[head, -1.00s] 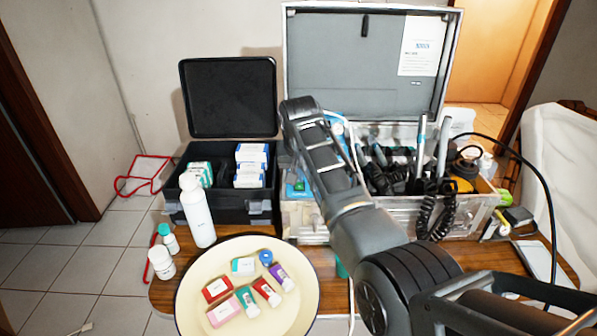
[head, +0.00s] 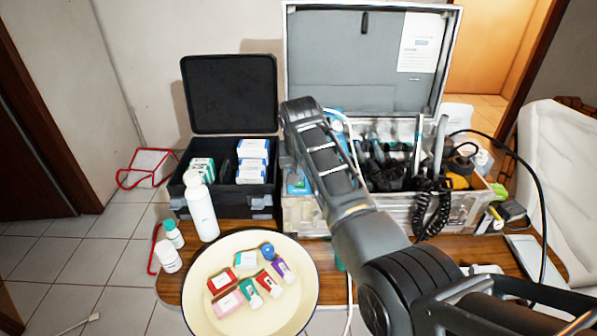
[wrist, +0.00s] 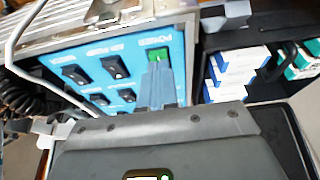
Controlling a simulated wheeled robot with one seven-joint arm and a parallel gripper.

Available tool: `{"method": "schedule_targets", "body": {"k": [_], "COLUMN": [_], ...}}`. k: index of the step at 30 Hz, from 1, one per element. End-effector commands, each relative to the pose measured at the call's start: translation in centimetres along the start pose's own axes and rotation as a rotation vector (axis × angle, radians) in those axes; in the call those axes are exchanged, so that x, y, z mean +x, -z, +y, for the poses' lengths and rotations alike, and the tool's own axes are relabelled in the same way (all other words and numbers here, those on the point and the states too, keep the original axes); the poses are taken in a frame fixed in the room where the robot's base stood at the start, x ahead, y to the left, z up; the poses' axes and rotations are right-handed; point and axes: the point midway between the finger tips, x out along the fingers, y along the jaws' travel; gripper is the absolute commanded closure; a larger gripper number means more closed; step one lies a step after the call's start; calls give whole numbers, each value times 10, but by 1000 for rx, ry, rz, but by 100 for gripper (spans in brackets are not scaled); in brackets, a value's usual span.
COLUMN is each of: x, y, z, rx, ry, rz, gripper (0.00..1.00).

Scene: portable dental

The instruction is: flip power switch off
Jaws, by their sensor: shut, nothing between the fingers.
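The blue switch panel (wrist: 120,75) is on the front of the silver case and fills the upper left of the wrist view. The green switch (wrist: 158,54), under the label POWER, is at the panel's right end. Several black rocker switches sit to its left. My gripper (wrist: 157,70) is shut and empty, its fingertips at the lower edge of the green switch. I cannot tell whether they touch it or which way the switch is set. In the head view only a strip of the blue panel (head: 296,180) shows; my arm hides the gripper.
The open silver case (head: 455,213) holds dental handpieces and coiled black cords. A black box (head: 230,203) with small cartons stands close on the left. A white bottle (head: 201,212) and a round cream tray (head: 215,262) of small packs are in front. A pale cable runs beside the panel.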

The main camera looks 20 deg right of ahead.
Motion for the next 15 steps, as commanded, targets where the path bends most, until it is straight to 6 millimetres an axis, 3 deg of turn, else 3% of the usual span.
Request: {"method": "schedule_targets", "body": {"k": [1, 3, 15], "x": [-16, -27, -104], "y": [11, 17, 15], "z": [0, 1, 1], "rx": [2, 2, 3], "ry": [2, 2, 3], "rz": [7, 10, 15], "gripper": [100, 100, 100]}}
